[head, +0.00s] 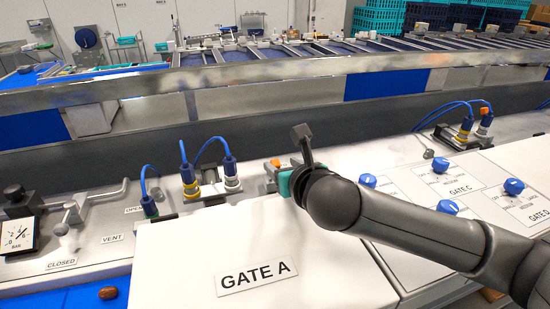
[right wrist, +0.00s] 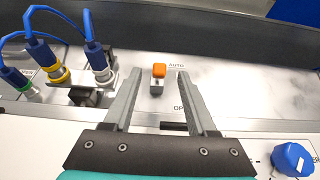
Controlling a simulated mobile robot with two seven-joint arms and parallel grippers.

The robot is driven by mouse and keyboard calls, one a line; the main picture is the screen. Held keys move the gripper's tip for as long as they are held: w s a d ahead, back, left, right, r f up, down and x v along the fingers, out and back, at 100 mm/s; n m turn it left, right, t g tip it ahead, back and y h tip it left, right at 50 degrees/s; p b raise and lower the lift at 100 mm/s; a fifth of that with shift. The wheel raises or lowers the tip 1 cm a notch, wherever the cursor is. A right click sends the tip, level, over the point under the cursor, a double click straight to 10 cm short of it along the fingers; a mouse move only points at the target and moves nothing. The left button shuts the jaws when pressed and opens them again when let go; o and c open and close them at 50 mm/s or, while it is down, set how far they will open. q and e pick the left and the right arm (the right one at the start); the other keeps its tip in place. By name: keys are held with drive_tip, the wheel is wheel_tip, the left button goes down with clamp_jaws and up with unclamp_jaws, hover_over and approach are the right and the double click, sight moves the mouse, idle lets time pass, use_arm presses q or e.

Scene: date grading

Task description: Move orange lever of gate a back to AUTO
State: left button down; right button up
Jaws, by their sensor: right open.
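The orange lever (right wrist: 159,71) of gate A stands on a pale metal panel in the right wrist view. Its orange knob is level with the printed word AUTO, just left of it; a partly covered label starting "OP" is lower right. The lever also shows in the head view (head: 275,162), partly hidden by my gripper, behind the GATE A sign (head: 256,278). My right gripper (right wrist: 160,78) is open, with one finger on each side of the lever and a visible gap to both. My left gripper is not in view.
Connectors with blue cables (right wrist: 98,62) stand just left of the gripper. A blue knob (right wrist: 293,158) is at lower right. A white box top (head: 180,250) lies in front of the lever. A pressure gauge (head: 18,236) and valve handles are at far left.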

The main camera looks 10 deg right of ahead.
sight(275, 160)
drive_tip(key=shift+x, duration=3.15)
clamp_jaws()
